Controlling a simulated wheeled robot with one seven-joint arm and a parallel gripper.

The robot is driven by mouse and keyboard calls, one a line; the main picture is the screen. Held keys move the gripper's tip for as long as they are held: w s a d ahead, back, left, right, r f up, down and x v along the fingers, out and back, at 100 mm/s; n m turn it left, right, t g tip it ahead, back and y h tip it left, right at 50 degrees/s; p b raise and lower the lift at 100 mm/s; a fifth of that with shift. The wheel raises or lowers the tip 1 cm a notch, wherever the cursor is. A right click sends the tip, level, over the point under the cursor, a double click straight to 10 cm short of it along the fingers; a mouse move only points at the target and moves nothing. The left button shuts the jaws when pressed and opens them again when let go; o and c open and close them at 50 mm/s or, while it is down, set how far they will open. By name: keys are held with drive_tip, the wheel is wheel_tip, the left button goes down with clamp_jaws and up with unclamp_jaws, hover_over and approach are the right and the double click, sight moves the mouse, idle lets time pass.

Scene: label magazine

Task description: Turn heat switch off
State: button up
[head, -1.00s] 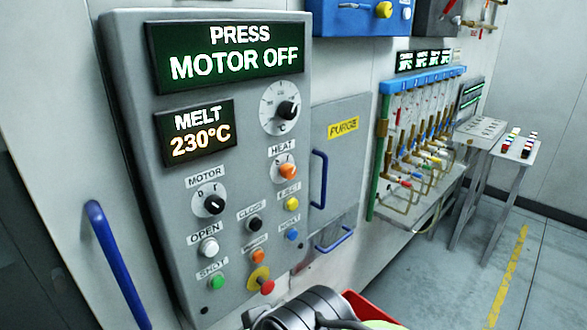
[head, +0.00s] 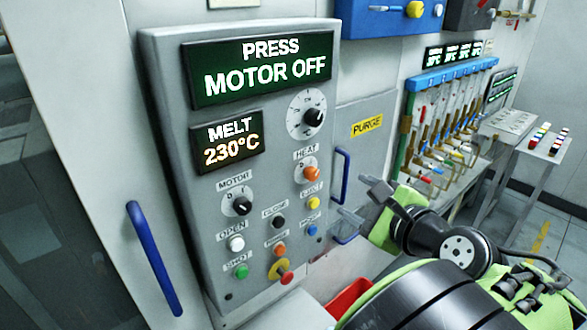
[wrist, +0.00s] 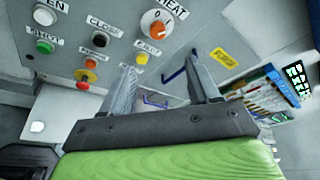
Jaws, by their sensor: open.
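The heat switch (head: 310,173) is an orange knob under the HEAT label on the grey control panel (head: 175,110). In the wrist view the heat switch (wrist: 158,24) is at the top, with its pointer and 0 and I marks beside it. My gripper (head: 356,202) is at the lower right of the panel, below and to the right of the switch and apart from it. In the wrist view my gripper (wrist: 165,75) has its two fingers spread with nothing held between them.
The display reads MOTOR OFF (head: 264,74) and MELT 230°C (head: 228,144). The yellow eject button (head: 313,202) sits just below the switch. A red emergency button (head: 285,275) sticks out lower. Blue handles (head: 152,258) flank the panel, and a red bin (head: 348,297) is below.

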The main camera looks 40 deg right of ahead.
sight(314, 176)
drive_tip(key=x, duration=1.5)
drive_tip(key=shift+w+a+f, duration=0.1)
drive_tip(key=shift+w+f, duration=0.05)
drive_tip(key=shift+w, duration=0.2)
drive_tip(key=c, duration=1)
drive_tip(key=shift+b, duration=0.35)
drive_tip(key=shift+c, duration=0.2)
